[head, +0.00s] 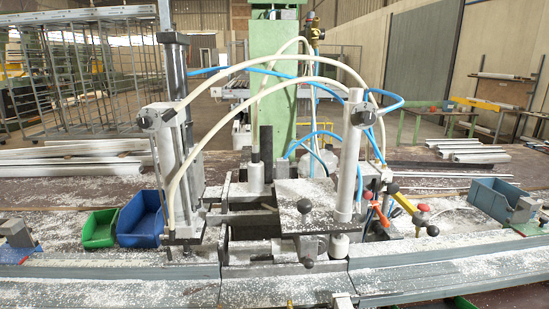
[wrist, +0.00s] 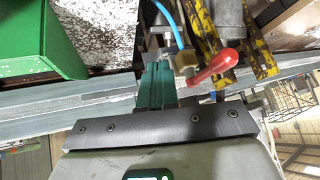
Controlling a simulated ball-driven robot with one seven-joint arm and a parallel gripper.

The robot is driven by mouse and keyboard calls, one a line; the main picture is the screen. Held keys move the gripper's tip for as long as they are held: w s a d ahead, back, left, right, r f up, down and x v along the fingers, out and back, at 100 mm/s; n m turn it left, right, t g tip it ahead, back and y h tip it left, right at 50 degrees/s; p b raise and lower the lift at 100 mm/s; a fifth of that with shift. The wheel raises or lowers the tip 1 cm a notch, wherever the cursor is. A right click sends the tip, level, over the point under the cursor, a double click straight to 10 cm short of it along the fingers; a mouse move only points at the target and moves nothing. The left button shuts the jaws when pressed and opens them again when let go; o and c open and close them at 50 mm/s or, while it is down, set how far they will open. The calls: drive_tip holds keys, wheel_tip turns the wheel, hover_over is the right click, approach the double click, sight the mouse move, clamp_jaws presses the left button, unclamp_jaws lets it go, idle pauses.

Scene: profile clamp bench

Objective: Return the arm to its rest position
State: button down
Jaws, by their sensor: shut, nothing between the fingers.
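In the wrist view, my gripper (wrist: 158,70) shows as a dark bar with screws and two teal fingers close together. It is shut and empty. A red-handled lever (wrist: 212,68) shows just right of the fingers; I cannot tell the gap between them. The head view does not clearly show my gripper. There, the clamp fixture (head: 305,190), with upright cylinders and curved hoses, stands on the bench.
A green bin (head: 99,229) and a blue bin (head: 141,218) stand left of the fixture, and another blue bin (head: 497,199) at right. Red, black and yellow handles (head: 408,203) stick out at the fixture's right. Chip-strewn grey rails (head: 110,270) run along the front.

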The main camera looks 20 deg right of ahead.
drive_tip(key=s+a+f+m+g, duration=0.1)
drive_tip(key=s+a+f+g, duration=0.2)
drive_tip(key=s+a+f, duration=0.55)
drive_tip(key=s+d+f+g+h, duration=0.2)
drive_tip(key=s+f, duration=0.3)
drive_tip(key=s, duration=0.6)
drive_tip(key=shift+s+f+m+g+h, duration=0.2)
drive_tip(key=shift+f+m+g+h, duration=0.15)
drive_tip(key=shift+g, duration=0.35)
drive_tip(key=c, duration=1.8)
unclamp_jaws()
drive_tip(key=shift+c, duration=0.2)
